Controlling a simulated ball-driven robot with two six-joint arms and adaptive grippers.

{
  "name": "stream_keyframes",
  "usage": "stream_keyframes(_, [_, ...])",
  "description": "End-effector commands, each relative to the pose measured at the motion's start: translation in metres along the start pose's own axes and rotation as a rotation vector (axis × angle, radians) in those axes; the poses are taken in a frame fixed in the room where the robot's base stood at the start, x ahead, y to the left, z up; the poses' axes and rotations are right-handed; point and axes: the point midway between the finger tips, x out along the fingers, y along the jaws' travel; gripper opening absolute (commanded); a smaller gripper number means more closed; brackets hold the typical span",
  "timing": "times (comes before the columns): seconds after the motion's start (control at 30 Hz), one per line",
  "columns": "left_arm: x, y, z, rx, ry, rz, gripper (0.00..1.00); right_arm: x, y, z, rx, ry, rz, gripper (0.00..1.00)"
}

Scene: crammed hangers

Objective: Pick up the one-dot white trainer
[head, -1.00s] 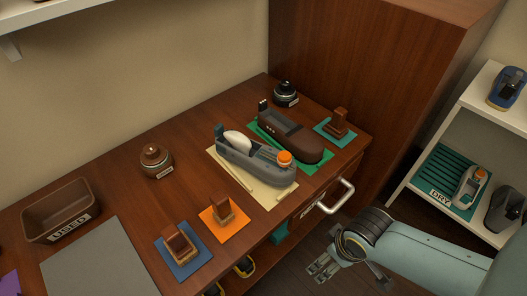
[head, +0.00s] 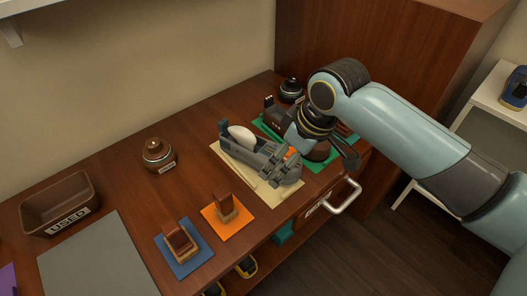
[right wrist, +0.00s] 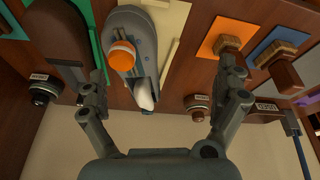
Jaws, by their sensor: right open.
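No trainer that I can make out as white with one dot shows now. My right gripper (head: 308,156) is open above the bench, over the toe end of a grey shoe (head: 238,153). In the right wrist view, the open fingers (right wrist: 165,75) stand on either side of this shoe and hold nothing. Whether they touch anything, I cannot tell. My left gripper is not in view.
A brown shoe (right wrist: 62,40) on a green mat lies close beside the grey one. Brushes stand on an orange mat (head: 240,217) and a blue mat (head: 205,258). A white shelf (head: 480,100) holds a blue shoe (head: 515,88).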

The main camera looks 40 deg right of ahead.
Motion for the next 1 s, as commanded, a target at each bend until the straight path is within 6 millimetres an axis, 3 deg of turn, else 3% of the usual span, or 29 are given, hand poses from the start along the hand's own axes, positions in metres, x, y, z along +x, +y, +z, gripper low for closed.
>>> stream_keyframes(0.1, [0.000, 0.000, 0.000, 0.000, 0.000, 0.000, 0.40, 0.013, 0.022, -0.031, -0.022, 0.028, -0.016, 1.00])
stream_keyframes(0.3, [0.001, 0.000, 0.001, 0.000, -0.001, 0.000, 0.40, 0.028, 0.048, -0.065, -0.037, 0.063, -0.038, 1.00])
stream_keyframes(0.6, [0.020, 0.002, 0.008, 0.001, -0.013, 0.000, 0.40, 0.076, 0.048, -0.069, -0.037, 0.066, -0.043, 1.00])
stream_keyframes(0.77, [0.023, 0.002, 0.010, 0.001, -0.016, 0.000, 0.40, 0.088, 0.048, -0.070, -0.038, 0.067, -0.041, 1.00])
stream_keyframes(1.0, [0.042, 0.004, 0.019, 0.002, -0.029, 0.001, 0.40, 0.125, 0.047, -0.070, -0.037, 0.065, -0.042, 1.00])
